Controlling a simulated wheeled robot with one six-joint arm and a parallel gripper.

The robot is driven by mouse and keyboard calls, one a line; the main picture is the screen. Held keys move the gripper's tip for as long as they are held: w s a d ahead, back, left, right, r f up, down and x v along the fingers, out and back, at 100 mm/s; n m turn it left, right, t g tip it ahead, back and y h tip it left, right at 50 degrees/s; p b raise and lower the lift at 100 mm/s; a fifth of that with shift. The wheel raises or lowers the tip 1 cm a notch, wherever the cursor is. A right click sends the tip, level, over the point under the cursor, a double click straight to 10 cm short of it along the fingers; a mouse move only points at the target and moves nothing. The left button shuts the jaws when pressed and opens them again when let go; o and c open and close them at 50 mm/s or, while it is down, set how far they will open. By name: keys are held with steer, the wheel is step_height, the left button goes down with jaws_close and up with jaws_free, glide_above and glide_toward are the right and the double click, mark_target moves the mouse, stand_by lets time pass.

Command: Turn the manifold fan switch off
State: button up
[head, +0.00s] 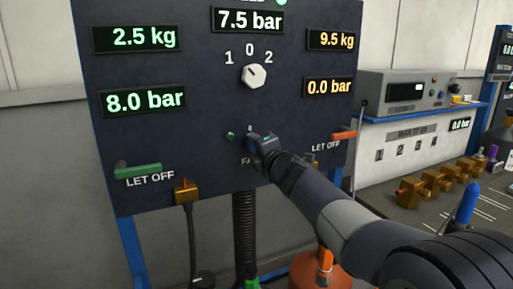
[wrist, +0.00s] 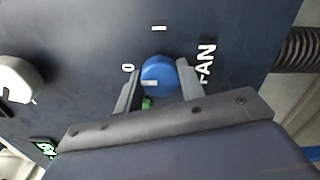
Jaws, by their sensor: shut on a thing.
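The fan switch is a round blue knob (wrist: 159,72) on the dark panel, with "0", "I" and "FAN" printed around it in the wrist view. A short white mark on the knob lies on the side towards the "0" and runs roughly in line with it. My gripper (wrist: 158,74) has one finger on each side of the knob and is shut on it. In the head view my gripper (head: 257,144) covers most of the knob and part of the "FAN" label. A small green lamp (head: 230,135) is beside the knob; it also shows between the fingers in the wrist view (wrist: 146,103).
A white selector knob (head: 254,75) marked 1, 0, 2 is above. A green "LET OFF" lever (head: 138,170) is at lower left and an orange one (head: 343,135) at right. A brass fitting with a hose (head: 186,192) is below. A bench with brass valves (head: 425,185) is right.

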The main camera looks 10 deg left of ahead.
steer(key=o, duration=1)
steer(key=v, duration=1.1)
steer(key=shift+b, duration=0.4)
steer(key=shift+w+a, duration=0.1)
steer(key=shift+w, duration=0.05)
steer(key=x, duration=1)
steer(key=shift+w+a+p, duration=0.2)
steer(key=shift+w+p, duration=0.05)
steer(key=shift+p, duration=0.15)
